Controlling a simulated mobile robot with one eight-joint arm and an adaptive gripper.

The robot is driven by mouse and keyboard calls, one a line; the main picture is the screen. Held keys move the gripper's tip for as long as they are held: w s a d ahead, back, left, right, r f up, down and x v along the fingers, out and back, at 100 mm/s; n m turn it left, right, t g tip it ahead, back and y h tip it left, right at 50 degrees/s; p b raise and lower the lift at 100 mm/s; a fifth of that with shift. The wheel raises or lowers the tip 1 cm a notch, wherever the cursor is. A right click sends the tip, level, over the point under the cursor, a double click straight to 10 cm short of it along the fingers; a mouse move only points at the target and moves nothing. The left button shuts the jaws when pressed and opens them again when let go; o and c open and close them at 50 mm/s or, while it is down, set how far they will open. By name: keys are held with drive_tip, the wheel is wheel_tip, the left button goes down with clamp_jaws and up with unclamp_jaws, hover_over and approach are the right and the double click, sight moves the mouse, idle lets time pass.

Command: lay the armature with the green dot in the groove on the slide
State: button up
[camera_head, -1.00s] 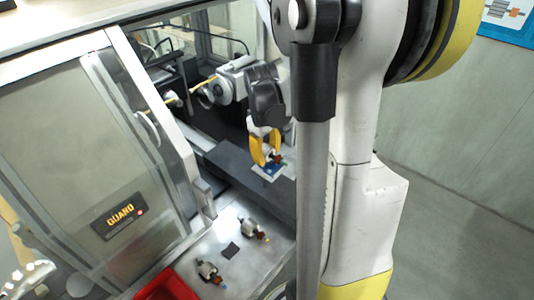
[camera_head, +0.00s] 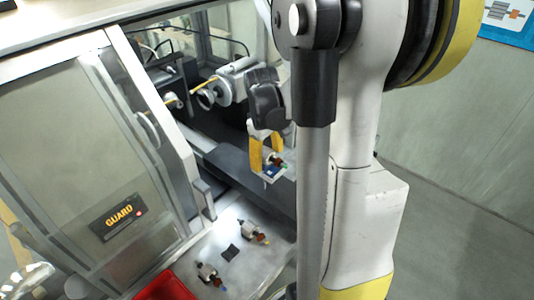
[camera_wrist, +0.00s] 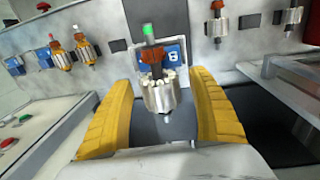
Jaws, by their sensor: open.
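The armature with the green dot (camera_wrist: 157,85) has a silver core, a copper-coloured part and a bright green end. In the wrist view it stands lengthwise between the two yellow fingers, with a gap on each side. In the head view the armature (camera_head: 274,161) is at the blue-marked spot on the dark slide (camera_head: 235,166), partly behind my fingers. My gripper (camera_head: 266,168) is open around it and its fingers point down. The fingers also show in the wrist view (camera_wrist: 163,118). I cannot make out the groove under the armature.
Two other armatures (camera_head: 253,232) (camera_head: 208,273) lie on the light bench beside a small dark pad (camera_head: 230,253). A red bin (camera_head: 165,287) is at the bottom. The guard door (camera_head: 120,190) stands left of the slide. More armatures (camera_wrist: 216,25) show in the wrist view.

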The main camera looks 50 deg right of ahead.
drive_tip(key=r, duration=0.8)
drive_tip(key=a+r, duration=0.1)
drive_tip(key=r, duration=0.3)
idle(0.4)
